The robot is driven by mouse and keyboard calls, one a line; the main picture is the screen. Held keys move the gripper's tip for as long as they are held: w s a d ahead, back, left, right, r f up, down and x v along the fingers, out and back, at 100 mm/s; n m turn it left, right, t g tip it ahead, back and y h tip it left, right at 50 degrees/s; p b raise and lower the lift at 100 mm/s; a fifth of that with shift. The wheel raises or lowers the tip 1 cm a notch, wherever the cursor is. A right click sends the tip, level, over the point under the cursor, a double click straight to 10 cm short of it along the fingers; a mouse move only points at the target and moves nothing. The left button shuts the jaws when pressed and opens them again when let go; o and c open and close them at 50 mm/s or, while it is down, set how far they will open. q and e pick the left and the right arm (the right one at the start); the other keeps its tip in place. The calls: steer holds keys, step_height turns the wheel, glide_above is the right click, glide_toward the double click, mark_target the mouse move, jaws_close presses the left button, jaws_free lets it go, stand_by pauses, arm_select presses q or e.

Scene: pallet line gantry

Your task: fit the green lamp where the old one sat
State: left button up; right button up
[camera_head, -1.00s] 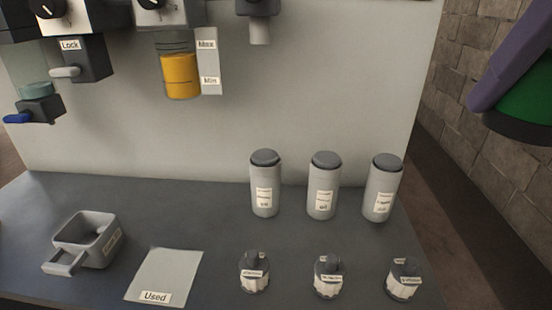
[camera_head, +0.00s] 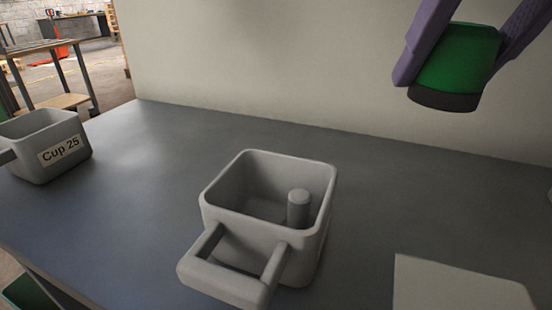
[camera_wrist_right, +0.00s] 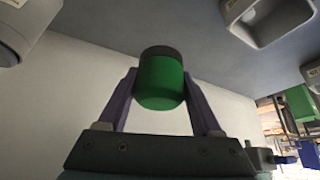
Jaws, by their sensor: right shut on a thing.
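The green lamp (camera_head: 457,58), a green cylinder with a dark band at its lower end, is at the upper right of the head view. My right gripper (camera_head: 450,72) is shut on it, with purple fingers on both sides, and holds it well above the bench. In the right wrist view the lamp (camera_wrist_right: 160,82) sits between the two fingers (camera_wrist_right: 159,76), its dark end pointing away from the palm. No seat for a lamp is visible in the head view now. My left gripper is not in view.
A grey handled cup (camera_head: 320,225) with a short grey post (camera_head: 298,207) inside stands mid-bench. Another cup labelled Cup 25 (camera_head: 62,152) is at the left. A pale flat plate (camera_head: 450,285) lies lower right. A plain pale panel (camera_head: 270,60) rises behind the grey bench (camera_head: 130,200).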

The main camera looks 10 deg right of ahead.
steer(key=shift+w+a+f+b, duration=0.2)
steer(key=shift+w+a+f, duration=0.05)
steer(key=shift+f, duration=0.3)
steer(key=shift+w+a+f+b, duration=0.15)
steer(key=shift+w+a+f, duration=0.1)
steer(key=shift+f, duration=0.3)
glide_above(389, 187)
steer(key=s, duration=0.2)
step_height(389, 187, down, 4)
steer(key=shift+s+a+f+b, duration=0.1)
steer(key=shift+a+f+b, duration=0.1)
steer(key=shift+b, duration=0.25)
step_height(389, 187, down, 4)
steer(key=shift+f+b, duration=0.1)
steer(key=shift+b, duration=0.4)
steer(key=shift+f, duration=0.15)
steer(key=o, duration=1.4)
